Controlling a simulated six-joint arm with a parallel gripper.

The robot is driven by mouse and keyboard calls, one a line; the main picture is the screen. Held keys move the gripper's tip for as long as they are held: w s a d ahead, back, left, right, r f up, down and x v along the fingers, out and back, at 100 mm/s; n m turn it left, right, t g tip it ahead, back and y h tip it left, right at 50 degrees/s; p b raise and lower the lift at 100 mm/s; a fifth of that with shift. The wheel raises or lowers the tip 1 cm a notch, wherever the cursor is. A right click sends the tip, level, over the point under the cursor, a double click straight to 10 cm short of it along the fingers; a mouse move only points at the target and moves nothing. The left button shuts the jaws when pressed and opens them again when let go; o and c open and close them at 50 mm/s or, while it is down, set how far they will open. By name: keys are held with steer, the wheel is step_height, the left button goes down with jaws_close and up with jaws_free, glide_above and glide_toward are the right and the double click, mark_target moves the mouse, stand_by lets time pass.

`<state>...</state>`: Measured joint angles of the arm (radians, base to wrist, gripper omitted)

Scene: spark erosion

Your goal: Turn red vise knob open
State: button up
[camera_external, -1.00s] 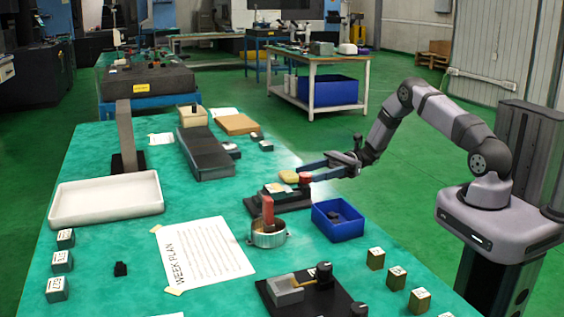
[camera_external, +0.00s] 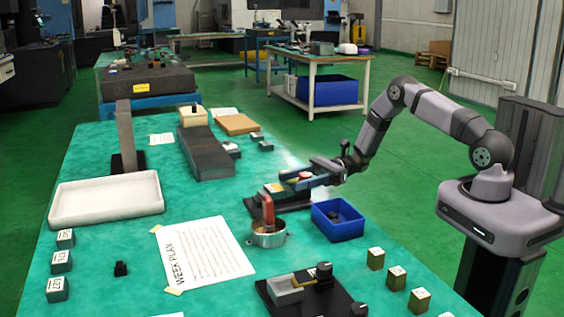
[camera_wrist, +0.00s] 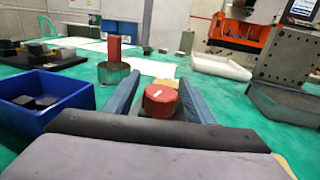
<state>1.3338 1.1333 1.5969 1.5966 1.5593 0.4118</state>
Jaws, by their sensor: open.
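The red vise knob (camera_wrist: 160,100) has a pale mark on its top and sits between the two blue fingers of my gripper (camera_wrist: 155,98) in the wrist view. The fingers are apart, one on each side of the knob, and I see no clear contact. In the external view my gripper (camera_external: 298,180) is low over the dark vise base (camera_external: 290,202), and its fingers hide most of the knob. A yellowish block on the vise is partly covered by the fingers.
A blue bin (camera_external: 338,220) stands close on the near side of the vise. A metal cup with a red upright piece (camera_external: 268,212) stands to its left. A black fixture plate (camera_external: 310,292) lies nearer the camera. A white tray (camera_external: 107,199) is far left.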

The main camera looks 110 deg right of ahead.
steer(key=shift+w, duration=0.25)
steer(key=c, duration=1.1)
steer(key=y+b, duration=0.1)
steer(key=n+y+b, duration=0.1)
steer(key=b, duration=0.1)
steer(key=shift+a+f+n+g, duration=0.25)
steer(key=shift+n+g, duration=0.05)
steer(key=shift+o, duration=0.3)
steer(key=shift+s+a+r+n+g+y+b, duration=0.15)
steer(key=shift+n+g+y+b, duration=0.25)
steer(key=shift+n+y+b, duration=0.45)
steer(key=shift+a+r+y, duration=0.1)
steer(key=shift+a+y, duration=0.05)
steer(key=shift+y, duration=0.3)
steer(key=shift+c, duration=0.2)
